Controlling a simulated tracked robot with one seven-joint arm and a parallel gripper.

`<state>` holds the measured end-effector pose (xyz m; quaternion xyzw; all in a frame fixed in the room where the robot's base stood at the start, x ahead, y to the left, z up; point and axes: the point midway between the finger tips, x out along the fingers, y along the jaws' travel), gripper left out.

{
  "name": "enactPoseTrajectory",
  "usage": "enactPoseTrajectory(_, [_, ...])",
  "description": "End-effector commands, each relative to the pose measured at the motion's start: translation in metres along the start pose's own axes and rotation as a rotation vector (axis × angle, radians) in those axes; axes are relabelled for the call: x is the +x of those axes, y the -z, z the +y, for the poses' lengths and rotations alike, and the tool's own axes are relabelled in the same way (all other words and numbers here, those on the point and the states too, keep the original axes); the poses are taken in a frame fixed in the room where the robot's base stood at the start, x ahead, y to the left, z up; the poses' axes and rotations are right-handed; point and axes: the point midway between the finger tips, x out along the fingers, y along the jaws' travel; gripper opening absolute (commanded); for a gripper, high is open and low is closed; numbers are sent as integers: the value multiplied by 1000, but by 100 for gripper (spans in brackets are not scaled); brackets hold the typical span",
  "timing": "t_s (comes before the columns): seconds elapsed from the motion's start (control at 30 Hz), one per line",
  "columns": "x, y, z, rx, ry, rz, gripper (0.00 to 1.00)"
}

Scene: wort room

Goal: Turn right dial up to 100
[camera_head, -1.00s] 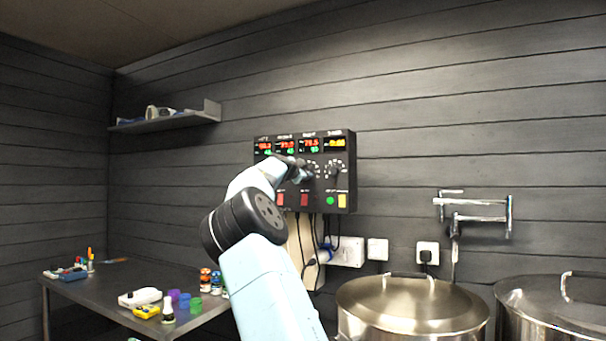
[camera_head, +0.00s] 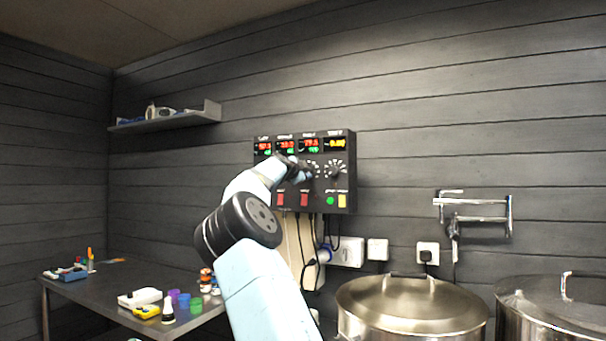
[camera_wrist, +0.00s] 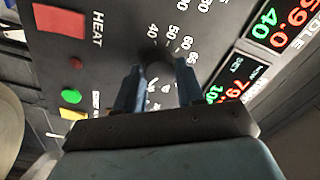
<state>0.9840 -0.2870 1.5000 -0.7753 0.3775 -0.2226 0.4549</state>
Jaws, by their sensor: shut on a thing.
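The black control panel (camera_head: 270,185) hangs on the wall, with red, green and yellow readouts along its top. My gripper (camera_head: 305,174) is at a dial left of the rightmost dial (camera_head: 336,169), which stands free. In the wrist view, the blue fingers of my gripper (camera_wrist: 158,78) are shut on a dark round dial knob (camera_wrist: 156,62), one on each side. White scale numbers, including 40, 50 and 60, ring this knob. Its pointer is hidden. A readout (camera_wrist: 232,88) beside it shows red digits starting 79; its green digits are partly hidden.
Red (camera_head: 304,200), green (camera_head: 330,201) and yellow (camera_head: 342,201) buttons sit low on the panel. Cables hang below it. Two lidded steel kettles, left (camera_head: 410,310) and right (camera_head: 555,305), stand at right. A metal table (camera_head: 85,290) with small items stands at left.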

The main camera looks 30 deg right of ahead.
Motion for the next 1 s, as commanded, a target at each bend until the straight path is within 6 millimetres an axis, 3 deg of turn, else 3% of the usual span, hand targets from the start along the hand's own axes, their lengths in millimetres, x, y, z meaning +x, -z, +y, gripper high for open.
enactPoseTrajectory(0.07, [3,0,6,-2,-13,3,8])
enactPoseTrajectory(0.1, [3,0,6,-2,-13,3,40])
enactPoseTrajectory(0.37, [1,0,4,-1,-7,2,64])
enactPoseTrajectory(0.7, [-3,0,1,-1,-3,1,64])
enactPoseTrajectory(1.0, [-30,-1,1,0,-2,-1,64])
